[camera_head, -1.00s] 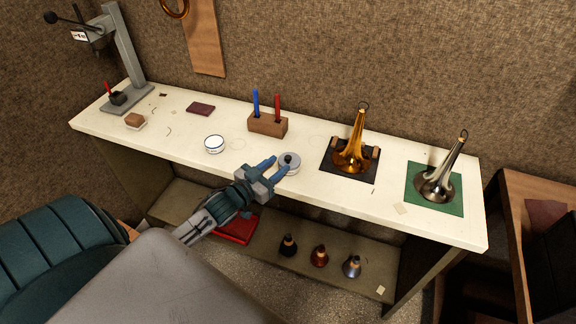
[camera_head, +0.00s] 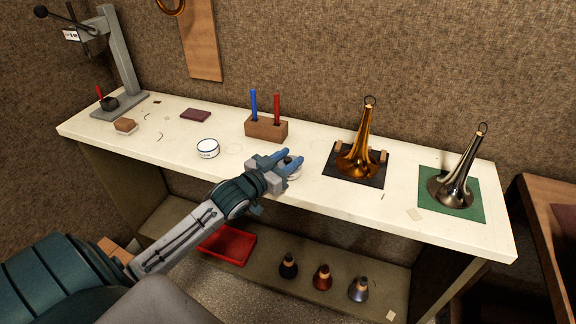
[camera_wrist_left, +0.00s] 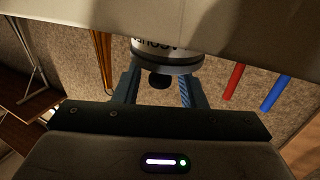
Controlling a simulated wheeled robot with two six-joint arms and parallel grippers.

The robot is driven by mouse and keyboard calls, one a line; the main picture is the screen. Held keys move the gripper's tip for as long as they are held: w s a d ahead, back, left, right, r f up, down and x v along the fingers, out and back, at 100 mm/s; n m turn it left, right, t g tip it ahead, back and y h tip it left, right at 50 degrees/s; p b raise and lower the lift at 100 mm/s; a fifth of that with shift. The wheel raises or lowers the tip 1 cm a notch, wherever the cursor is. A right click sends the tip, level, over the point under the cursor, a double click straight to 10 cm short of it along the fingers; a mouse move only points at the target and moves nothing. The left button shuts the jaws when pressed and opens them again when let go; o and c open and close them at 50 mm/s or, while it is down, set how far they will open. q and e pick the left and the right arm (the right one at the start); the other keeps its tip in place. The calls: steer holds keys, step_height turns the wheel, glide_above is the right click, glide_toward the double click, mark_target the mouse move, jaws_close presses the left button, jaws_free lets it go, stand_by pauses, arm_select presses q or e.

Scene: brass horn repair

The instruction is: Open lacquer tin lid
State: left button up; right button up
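The lacquer tin (camera_head: 294,174) is a small round tin on the white bench, mostly hidden behind my left gripper in the head view. In the left wrist view the tin (camera_wrist_left: 166,52) shows part of a dark-lettered label and a dark round lid knob (camera_wrist_left: 159,82). My left gripper (camera_head: 292,161) is at the tin, fingers pointing across its top. In the left wrist view its two fingers (camera_wrist_left: 159,76) stand apart on either side of the knob, with a visible gap to it. My right gripper is not in view.
A wooden block (camera_head: 266,130) with blue and red sticks is behind. A brass horn bell (camera_head: 357,160) on a black mat and a silver bell (camera_head: 452,188) on a green mat stand right. The bench front is clear.

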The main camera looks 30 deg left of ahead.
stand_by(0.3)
arm_select(q)
jaws_close()
steer(key=shift+w+r, duration=0.1)
steer(key=shift+r, duration=0.05)
